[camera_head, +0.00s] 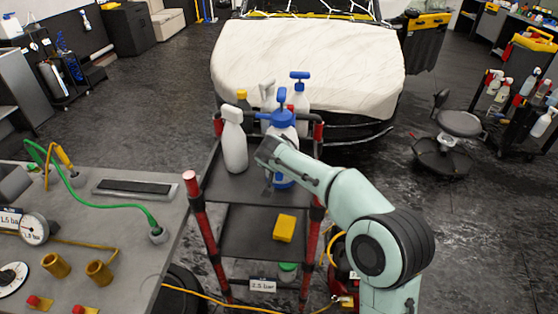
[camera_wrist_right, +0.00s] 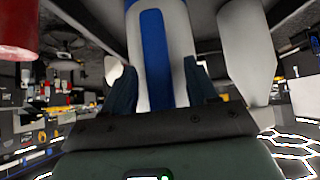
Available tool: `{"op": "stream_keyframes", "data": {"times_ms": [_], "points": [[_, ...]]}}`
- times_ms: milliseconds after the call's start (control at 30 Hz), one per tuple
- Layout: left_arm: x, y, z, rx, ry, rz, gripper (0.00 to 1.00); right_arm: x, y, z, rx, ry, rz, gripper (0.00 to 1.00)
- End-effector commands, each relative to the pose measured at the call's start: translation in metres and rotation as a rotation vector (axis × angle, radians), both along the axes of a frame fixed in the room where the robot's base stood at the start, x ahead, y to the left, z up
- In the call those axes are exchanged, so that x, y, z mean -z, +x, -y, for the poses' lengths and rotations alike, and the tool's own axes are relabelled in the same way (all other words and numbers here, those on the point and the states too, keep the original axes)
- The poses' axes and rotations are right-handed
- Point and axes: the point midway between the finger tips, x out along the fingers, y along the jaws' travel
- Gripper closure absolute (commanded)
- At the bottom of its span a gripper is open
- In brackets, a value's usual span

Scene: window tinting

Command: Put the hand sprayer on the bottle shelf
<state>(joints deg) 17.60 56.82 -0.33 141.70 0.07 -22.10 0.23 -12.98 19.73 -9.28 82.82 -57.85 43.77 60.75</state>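The hand sprayer (camera_head: 282,133), white with a blue pump top and blue lower part, is upright at the front right of the top shelf (camera_head: 250,189) of a red-posted cart. I cannot tell whether its base touches the shelf. My right gripper (camera_head: 268,152) reaches it from the right. In the right wrist view, the fingers of my right gripper (camera_wrist_right: 162,88) lie on both sides of the white and blue sprayer body (camera_wrist_right: 160,50) and appear shut on it. My left gripper is not in view.
A white bottle (camera_head: 235,142) stands close left of the sprayer; another blue-topped sprayer (camera_head: 300,92) and a yellow-capped bottle (camera_head: 243,99) stand behind. A yellow block (camera_head: 285,228) lies on the lower shelf. A grey workbench (camera_head: 120,240) is left of the cart.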

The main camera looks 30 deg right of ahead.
Motion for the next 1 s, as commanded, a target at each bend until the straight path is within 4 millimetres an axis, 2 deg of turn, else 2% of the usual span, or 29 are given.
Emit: {"op": "stream_keyframes", "data": {"times_ms": [133,267,500,700,1000], "points": [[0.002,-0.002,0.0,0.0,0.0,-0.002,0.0,-0.004,-0.003,-0.002,-0.001,0.0,0.002,0.42],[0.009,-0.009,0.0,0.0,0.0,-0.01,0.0,-0.015,-0.014,-0.009,-0.001,0.003,0.004,0.42],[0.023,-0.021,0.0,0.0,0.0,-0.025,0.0,-0.051,-0.046,-0.028,-0.003,0.003,0.003,0.42],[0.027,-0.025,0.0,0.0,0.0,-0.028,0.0,-0.076,-0.065,-0.04,-0.001,0.002,0.002,0.42],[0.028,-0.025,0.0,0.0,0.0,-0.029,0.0,-0.086,-0.073,-0.044,0.0,0.0,0.0,0.42]]}}
